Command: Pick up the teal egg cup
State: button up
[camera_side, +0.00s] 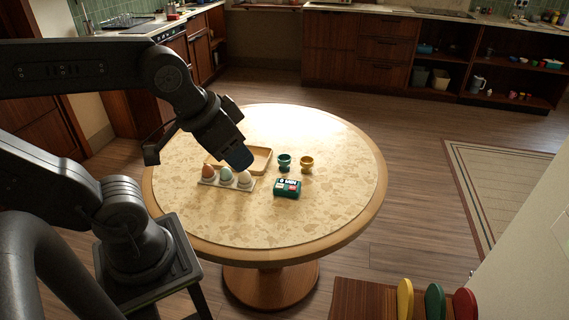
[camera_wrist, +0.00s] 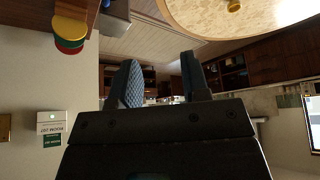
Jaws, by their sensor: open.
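My gripper (camera_side: 238,157) is above the table, left of the teal cup and over the egg holder, apart from the cup. In the wrist view my gripper (camera_wrist: 160,78) has its two blue pads spread with nothing between them. The yellow cup shows at the top of the wrist view (camera_wrist: 234,6). I cannot make out the teal cup there.
An egg holder (camera_side: 208,182) with three eggs lies under my gripper, with a wooden tray (camera_side: 262,157) behind it. A teal timer (camera_side: 288,187) sits in front of the cups. The round table's (camera_side: 335,210) right and front areas are clear.

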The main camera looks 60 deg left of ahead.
jog(key=o, duration=0.3)
dwell(0.4)
